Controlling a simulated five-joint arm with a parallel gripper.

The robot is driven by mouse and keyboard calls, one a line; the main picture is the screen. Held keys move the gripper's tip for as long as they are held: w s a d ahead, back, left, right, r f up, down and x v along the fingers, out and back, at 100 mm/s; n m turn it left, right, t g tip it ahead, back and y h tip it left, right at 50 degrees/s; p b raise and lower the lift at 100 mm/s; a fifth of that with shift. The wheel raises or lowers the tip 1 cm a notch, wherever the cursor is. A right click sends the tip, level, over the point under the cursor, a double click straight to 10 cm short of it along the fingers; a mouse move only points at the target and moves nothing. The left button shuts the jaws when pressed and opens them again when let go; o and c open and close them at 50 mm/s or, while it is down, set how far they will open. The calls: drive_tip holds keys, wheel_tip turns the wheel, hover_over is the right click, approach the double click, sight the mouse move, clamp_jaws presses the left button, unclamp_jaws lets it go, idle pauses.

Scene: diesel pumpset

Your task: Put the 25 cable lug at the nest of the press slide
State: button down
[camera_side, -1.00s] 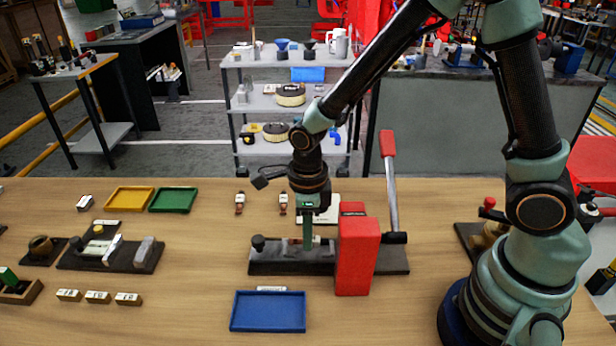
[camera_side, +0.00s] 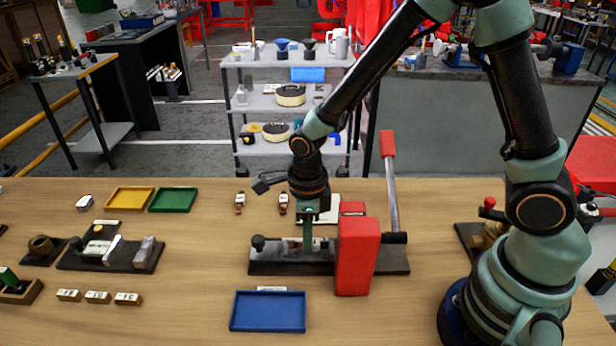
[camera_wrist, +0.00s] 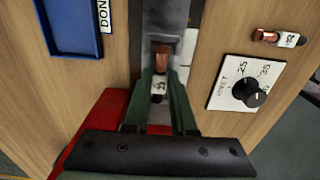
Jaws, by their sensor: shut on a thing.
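The 25 cable lug (camera_wrist: 158,86) has a white marked sleeve and a copper end in the wrist view. My gripper (camera_wrist: 160,80) is shut on its sleeve, with one green finger on each side. The copper end points away from my gripper, over the grey metal of the press slide (camera_wrist: 163,22). In the side view my gripper (camera_side: 308,245) points down over the left part of the press base (camera_side: 290,267), left of the red press body (camera_side: 357,257). The nest is largely hidden by my fingers and the lug. I cannot tell whether the lug touches it.
The press lever (camera_side: 391,190) stands upright with a red grip. A blue tray (camera_side: 268,328) lies in front of the press. A dial plate (camera_wrist: 230,88) with a black knob and spare lugs (camera_side: 239,203) are behind it. Fixtures and blocks stand at left.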

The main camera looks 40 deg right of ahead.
drive_tip(key=shift+f, duration=0.35)
drive_tip(key=c, duration=0.7)
unclamp_jaws()
drive_tip(key=shift+o, duration=0.2)
drive_tip(key=shift+r, duration=3.55)
drive_tip(key=shift+d+r+n, duration=0.25)
drive_tip(key=shift+r+n, duration=0.2)
drive_tip(key=shift+n, duration=0.05)
drive_tip(key=s+d+r+n+t, duration=0.2)
drive_tip(key=d+r+n, duration=0.2)
drive_tip(key=n, duration=0.9)
drive_tip(key=s+d+r+n+t, duration=0.3)
drive_tip(key=d+r+n, duration=0.2)
drive_tip(key=r+n, duration=0.5)
drive_tip(key=n, duration=0.3)
drive_tip(key=shift+s+d+t, duration=0.3)
